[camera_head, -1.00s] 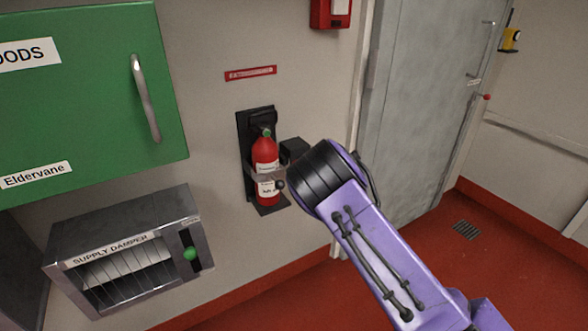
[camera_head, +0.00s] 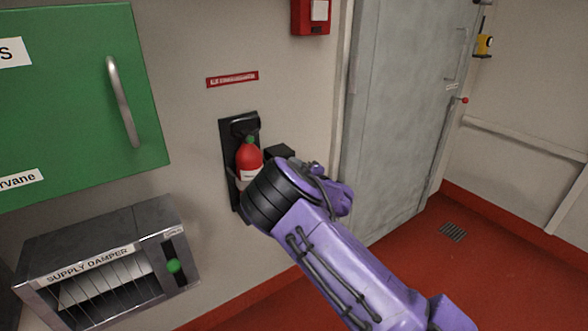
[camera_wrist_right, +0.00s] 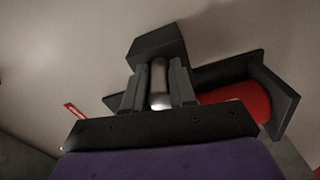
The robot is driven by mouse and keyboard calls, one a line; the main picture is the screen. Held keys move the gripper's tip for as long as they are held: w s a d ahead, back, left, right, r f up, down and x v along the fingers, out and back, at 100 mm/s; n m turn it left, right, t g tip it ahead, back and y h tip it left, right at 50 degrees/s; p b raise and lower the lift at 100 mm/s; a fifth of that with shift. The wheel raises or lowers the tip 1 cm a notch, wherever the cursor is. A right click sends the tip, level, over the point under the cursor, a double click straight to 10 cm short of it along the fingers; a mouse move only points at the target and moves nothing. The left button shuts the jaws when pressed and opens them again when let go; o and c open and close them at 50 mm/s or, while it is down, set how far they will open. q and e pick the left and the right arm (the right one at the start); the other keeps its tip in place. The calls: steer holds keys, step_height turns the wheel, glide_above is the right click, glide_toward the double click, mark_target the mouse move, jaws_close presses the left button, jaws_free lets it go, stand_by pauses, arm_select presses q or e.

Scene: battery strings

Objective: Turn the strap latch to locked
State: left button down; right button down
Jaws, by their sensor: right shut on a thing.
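A red fire extinguisher (camera_head: 249,157) stands upright in a black wall bracket (camera_head: 229,150); its red body also shows in the right wrist view (camera_wrist_right: 238,98). My right gripper (camera_wrist_right: 159,82) is shut on a silvery rounded piece, which looks like the strap latch lever (camera_wrist_right: 159,72), beside the extinguisher and in front of a black block (camera_wrist_right: 157,46). In the head view my right wrist covers the extinguisher's lower part, the strap and the latch. Whether the latch is at locked cannot be told. My left gripper is out of view.
A green cabinet (camera_head: 70,110) and a supply damper box (camera_head: 110,265) with a green knob (camera_head: 173,266) are on the wall at left. A red box (camera_head: 310,15) hangs above. A grey door (camera_head: 400,120) stands at right over red floor.

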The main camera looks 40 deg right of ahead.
steer(key=c, duration=0.9)
jaws_free()
steer(key=shift+s, duration=0.1)
steer(key=s, duration=0.7)
steer(key=s+a, duration=0.1)
steer(key=s, duration=0.2)
steer(key=shift+s+a, duration=0.1)
steer(key=shift+s, duration=0.05)
